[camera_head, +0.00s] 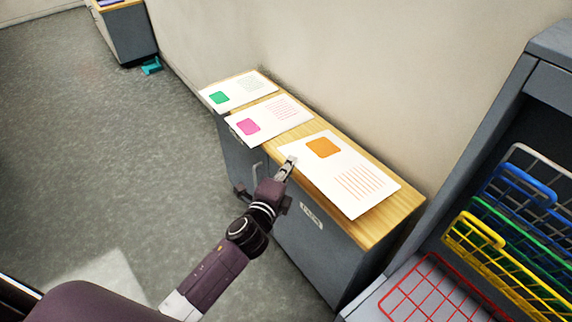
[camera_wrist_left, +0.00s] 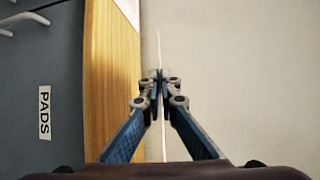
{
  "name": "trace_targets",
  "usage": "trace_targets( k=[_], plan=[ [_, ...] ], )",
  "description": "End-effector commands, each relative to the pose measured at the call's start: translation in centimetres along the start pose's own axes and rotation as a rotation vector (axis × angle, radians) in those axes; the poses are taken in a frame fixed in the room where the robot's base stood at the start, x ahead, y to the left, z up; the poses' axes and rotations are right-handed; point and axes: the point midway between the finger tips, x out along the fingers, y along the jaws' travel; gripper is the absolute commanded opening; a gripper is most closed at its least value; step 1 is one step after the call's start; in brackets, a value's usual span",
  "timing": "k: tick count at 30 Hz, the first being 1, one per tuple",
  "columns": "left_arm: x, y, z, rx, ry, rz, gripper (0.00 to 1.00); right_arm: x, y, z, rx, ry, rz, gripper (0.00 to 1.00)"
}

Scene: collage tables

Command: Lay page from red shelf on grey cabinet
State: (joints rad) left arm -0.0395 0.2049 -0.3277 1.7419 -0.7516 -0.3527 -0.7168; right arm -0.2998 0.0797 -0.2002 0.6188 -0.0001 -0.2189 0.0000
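My left gripper (camera_head: 289,162) is shut on that corner. In the left wrist view my left gripper (camera_wrist_left: 158,88) pinches the page (camera_wrist_left: 159,50), seen edge-on as a thin white line, with a small gap between it and the wooden top (camera_wrist_left: 112,60). The red wire shelf (camera_head: 425,292) at the bottom right looks empty in its visible part. My right gripper is not in view.
A page with a pink block (camera_head: 282,109) and one with a green block (camera_head: 240,98) lie farther along the top. Yellow (camera_head: 490,258), green and blue wire shelves stand at right. A wall runs behind the cabinet. A "PADS" label (camera_wrist_left: 45,113) is on its front.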

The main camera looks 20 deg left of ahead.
Motion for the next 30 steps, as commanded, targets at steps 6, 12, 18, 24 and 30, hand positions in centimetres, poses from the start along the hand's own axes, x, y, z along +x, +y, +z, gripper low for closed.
trace_targets(
  k=[6, 12, 18, 24, 30],
  plan=[
    [1.9, 2.3, -1.1, 0.0, 0.0, -0.001, 0.0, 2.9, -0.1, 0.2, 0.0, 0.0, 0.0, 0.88],
    [3.5, 3.9, -2.1, 0.0, 0.0, 0.0, 0.0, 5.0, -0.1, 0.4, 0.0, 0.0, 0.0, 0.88],
    [4.8, 5.6, -3.0, -0.001, 0.0, 0.0, 0.0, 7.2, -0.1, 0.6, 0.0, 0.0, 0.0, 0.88],
    [6.0, 7.1, -3.6, 0.0, 0.0, 0.0, 0.0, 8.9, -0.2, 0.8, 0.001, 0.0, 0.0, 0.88],
    [6.5, 7.8, -4.0, -0.001, 0.0, 0.0, 0.0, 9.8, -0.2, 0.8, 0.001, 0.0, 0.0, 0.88]
  ],
)
